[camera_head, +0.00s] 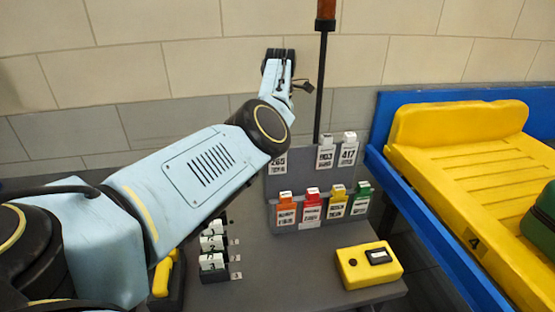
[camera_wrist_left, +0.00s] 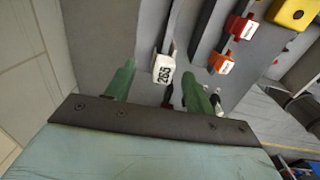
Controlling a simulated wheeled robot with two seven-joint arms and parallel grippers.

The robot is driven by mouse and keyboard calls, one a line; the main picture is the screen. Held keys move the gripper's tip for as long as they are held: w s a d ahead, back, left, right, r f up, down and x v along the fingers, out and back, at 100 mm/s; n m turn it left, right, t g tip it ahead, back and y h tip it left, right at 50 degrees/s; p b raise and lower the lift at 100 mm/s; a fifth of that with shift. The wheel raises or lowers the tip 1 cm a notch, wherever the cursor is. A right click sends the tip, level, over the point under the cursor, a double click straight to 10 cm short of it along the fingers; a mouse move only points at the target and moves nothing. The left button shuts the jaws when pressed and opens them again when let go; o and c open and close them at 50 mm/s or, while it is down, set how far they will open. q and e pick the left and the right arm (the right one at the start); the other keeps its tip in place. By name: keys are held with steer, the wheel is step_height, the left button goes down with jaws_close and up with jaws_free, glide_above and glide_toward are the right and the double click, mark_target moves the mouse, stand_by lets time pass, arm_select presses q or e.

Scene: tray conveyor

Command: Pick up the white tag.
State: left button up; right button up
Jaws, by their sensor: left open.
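A white tag marked 265 (camera_wrist_left: 163,70) hangs on the grey board and sits between the green fingers of my left gripper (camera_wrist_left: 158,70) in the left wrist view. The fingers are open, with a gap visible on each side of the tag. In the head view the 265 tag (camera_head: 278,163) is partly covered by my left arm, and the fingertips are hidden there. Two more white tags, marked 903 (camera_head: 325,152) and 417 (camera_head: 348,151), hang to its right on the board's upper row. My right gripper is out of view.
Orange (camera_head: 285,210), red (camera_head: 311,206), yellow (camera_head: 336,203) and green (camera_head: 360,201) tags hang on the lower row. A yellow box (camera_head: 355,270) and a rack of small white-topped pieces (camera_head: 212,258) stand on the grey table. A yellow conveyor (camera_head: 440,155) with blue rails lies right.

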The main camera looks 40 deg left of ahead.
arm_select(q)
steer(key=f, duration=0.5)
steer(key=shift+s+a+f, duration=0.15)
steer(key=shift+s+f, duration=0.1)
steer(key=shift+f, duration=0.1)
steer(key=c, duration=1.1)
steer(key=shift+o, duration=0.2)
steer(key=shift+r, duration=0.15)
steer(key=shift+r, duration=0.65)
step_height(320, 180, up, 6)
steer(key=shift+s+r, duration=0.1)
steer(key=shift+s, duration=0.05)
steer(key=shift+s+d+f, duration=0.25)
steer(key=shift+d+f, duration=0.1)
steer(key=shift+d, duration=0.15)
steer(key=s+d+p, duration=0.1)
steer(key=s+d, duration=0.7)
steer(key=d, duration=0.2)
steer(key=shift+s+d, duration=0.15)
